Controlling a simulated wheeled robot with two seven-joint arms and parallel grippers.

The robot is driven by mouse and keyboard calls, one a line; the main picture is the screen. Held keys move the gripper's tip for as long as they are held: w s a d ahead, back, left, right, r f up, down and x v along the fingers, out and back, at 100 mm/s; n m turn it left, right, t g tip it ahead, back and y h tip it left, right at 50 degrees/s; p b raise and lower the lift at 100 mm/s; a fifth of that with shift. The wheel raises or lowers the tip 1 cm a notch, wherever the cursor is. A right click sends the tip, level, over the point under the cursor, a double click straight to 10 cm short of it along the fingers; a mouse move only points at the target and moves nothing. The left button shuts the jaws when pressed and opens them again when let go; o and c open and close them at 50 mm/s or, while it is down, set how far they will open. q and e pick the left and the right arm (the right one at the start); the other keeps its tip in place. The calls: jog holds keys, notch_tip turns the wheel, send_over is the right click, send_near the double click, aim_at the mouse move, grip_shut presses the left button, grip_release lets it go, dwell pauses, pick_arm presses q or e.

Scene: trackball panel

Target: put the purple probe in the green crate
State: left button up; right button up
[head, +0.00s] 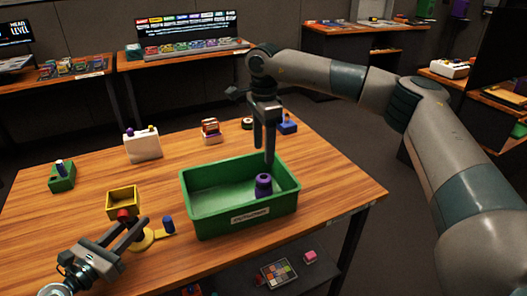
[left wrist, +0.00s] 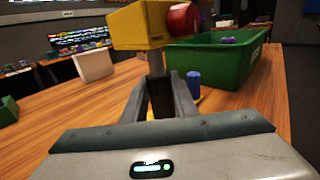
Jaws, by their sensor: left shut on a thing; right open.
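The purple probe (head: 263,186) stands inside the green crate (head: 238,222), towards its right side. In the left wrist view, its purple top (left wrist: 228,40) shows over the rim of the crate (left wrist: 212,66). My right gripper (head: 264,155) is open just above the probe, pointing down, apart from it as far as I can see. My left gripper (head: 135,226) is shut on the yellow box with a red ball (head: 122,198), left of the crate. In the left wrist view the box (left wrist: 138,27) sits above the fingers (left wrist: 163,85), with a dark stem between them.
A yellow base with a blue peg (head: 168,225) is beside my left gripper. A green block (head: 62,178), a white box (head: 142,146), a brown and white item (head: 210,131) and a blue item (head: 287,124) stand farther back. The wooden table (head: 330,180) is clear right of the crate.

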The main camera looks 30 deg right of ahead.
dwell(0.3)
pick_arm(q)
jog(key=o, duration=1.1)
jog(key=shift+a, duration=0.1)
jog(key=v, duration=1.1)
jog(key=shift+s+a, duration=0.3)
jog(key=o, duration=0.3)
jog(key=shift+o, duration=0.2)
jog(key=shift+a, duration=0.1)
